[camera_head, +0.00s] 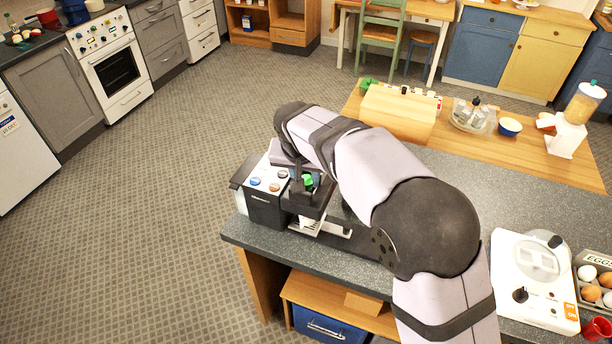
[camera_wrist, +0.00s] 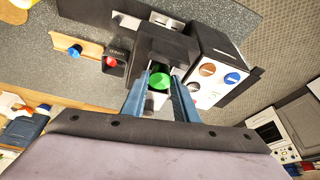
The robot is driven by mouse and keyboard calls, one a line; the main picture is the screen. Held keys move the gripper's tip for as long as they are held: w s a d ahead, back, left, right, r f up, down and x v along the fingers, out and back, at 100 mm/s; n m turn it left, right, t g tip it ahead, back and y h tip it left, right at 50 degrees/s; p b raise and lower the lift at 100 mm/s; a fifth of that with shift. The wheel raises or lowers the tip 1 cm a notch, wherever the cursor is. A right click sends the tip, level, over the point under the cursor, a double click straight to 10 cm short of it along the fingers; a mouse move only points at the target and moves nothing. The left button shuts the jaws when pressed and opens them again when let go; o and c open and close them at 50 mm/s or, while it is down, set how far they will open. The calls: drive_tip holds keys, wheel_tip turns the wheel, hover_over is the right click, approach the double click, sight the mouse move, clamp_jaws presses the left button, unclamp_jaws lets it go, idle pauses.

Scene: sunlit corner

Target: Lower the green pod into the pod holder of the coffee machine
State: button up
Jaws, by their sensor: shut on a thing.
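The green pod (camera_wrist: 160,81) is between the two blue-grey fingers of my gripper (camera_wrist: 161,73) in the wrist view; the gripper is shut on it. The pod also shows as a small green spot in the head view (camera_head: 308,181). The coffee machine (camera_wrist: 211,68) is black with a white panel of round coloured buttons; it stands at the counter's left end in the head view (camera_head: 264,208). The pod is over the machine's dark front part (camera_wrist: 158,43), where the pod holder is mostly hidden by pod and fingers. I cannot tell whether the pod touches the holder.
In the wrist view, a dark box (camera_wrist: 116,50) with a red item and a wooden strip (camera_wrist: 92,47) with a blue item lie beside the machine. A white appliance (camera_head: 535,272) and an egg carton (camera_head: 598,262) stand at the counter's right.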

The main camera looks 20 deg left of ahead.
drive_tip(key=shift+f+b, duration=0.5)
drive_tip(key=shift+f, duration=0.2)
idle(0.3)
drive_tip(key=o, duration=1.1)
